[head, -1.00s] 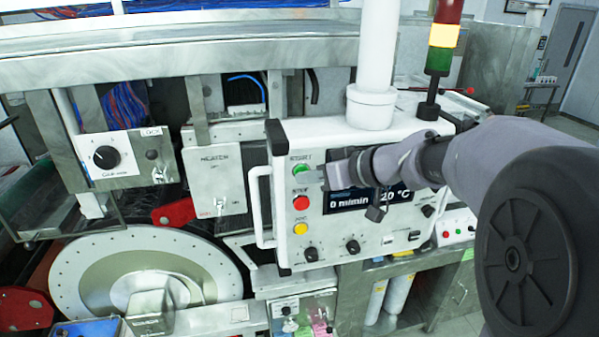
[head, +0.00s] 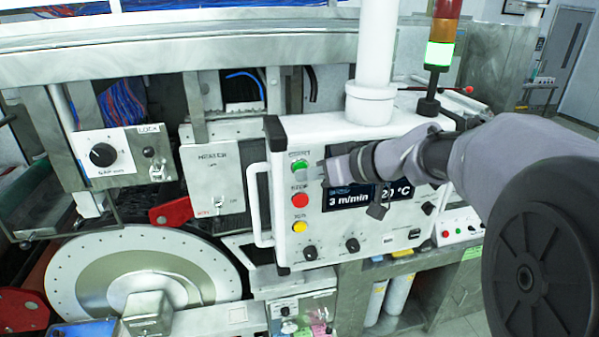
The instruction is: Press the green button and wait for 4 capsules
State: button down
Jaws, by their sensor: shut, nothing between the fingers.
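The green button (head: 299,169) is the top one in the column on the white control panel (head: 283,245). My gripper (head: 322,170) is shut and empty, its tip just right of the green button in the picture. I cannot tell the depth gap between them; the button's face shows uncovered. The panel's display (head: 347,198) reads 3 m/min and a temperature, partly hidden by my gripper. The drum (head: 75,272) is a pale disc with small holes round its rim at lower left. I cannot make out any capsules.
The red button (head: 300,200) and yellow button (head: 299,227) sit below the green one. A white handle (head: 253,205) sticks out at the panel's left edge. A signal tower (head: 440,53) stands behind the panel, its green section lit.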

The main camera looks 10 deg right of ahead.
jog(key=shift+s, duration=0.35)
jog(key=s+b, duration=0.3)
jog(key=s, duration=0.2)
jog(key=shift+b, duration=0.4)
